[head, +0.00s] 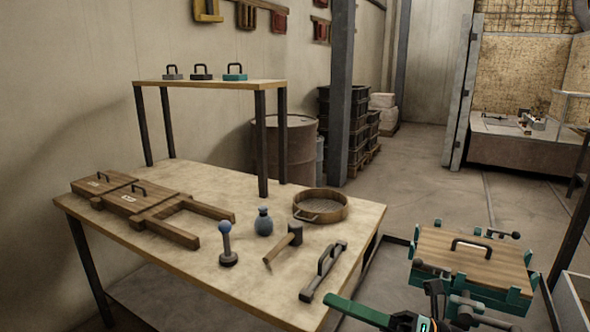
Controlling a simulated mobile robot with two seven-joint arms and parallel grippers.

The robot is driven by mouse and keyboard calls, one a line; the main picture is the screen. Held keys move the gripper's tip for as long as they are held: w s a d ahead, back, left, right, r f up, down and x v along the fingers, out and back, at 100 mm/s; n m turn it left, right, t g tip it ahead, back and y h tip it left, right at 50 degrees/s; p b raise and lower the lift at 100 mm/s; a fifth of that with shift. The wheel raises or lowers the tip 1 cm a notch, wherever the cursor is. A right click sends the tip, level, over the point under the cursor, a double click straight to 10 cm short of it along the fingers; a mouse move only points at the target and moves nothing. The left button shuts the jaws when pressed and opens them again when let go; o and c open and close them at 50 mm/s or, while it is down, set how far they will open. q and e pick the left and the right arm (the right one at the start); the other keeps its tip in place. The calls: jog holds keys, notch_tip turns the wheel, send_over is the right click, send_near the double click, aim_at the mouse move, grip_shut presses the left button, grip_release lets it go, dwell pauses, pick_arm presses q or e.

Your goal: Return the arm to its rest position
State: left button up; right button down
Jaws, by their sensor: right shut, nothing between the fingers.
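My right gripper (340,303) is at the bottom edge, right of centre. Its green fingers are together as one bar pointing left, with nothing held. It shows in front of the near right corner of the workbench (170,254); I cannot tell its height or whether it clears the edge. My right arm is partly cut off by the bottom of the picture. My left gripper is not in view.
A handled dark bar (322,272), mallet (284,244), blue-knobbed tool (227,247), blue bottle (263,222), sieve (320,206) and wooden frames (131,197) lie on the bench. A handled wooden board (440,246) in green clamps stands right. Open floor lies beyond.

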jog(key=d+f+m+t+h, duration=0.3)
jog(key=f+m+t+h, duration=0.35)
jog(key=f+m, duration=0.55)
jog(key=d+f+m+t+h, duration=0.2)
jog(key=f+m+t+h, duration=0.45)
jog(key=m, duration=1.05)
jog(key=s+d+f+m+g+h, duration=0.1)
jog(key=s+f+m+g+h, duration=0.6)
jog(key=s+f, duration=0.9)
pick_arm(q)
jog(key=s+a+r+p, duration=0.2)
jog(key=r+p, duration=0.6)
jog(key=p, duration=0.4)
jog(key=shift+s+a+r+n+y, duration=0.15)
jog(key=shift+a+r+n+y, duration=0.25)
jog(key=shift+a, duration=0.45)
pick_arm(e)
jog(key=s+d+r+m+g+y, duration=0.1)
jog(key=d+r+m, duration=0.1)
jog(key=r, duration=0.5)
jog(key=shift+s+d+r+g, duration=0.25)
jog(key=shift+d+r+g, duration=0.05)
jog(key=shift+d, duration=0.5)
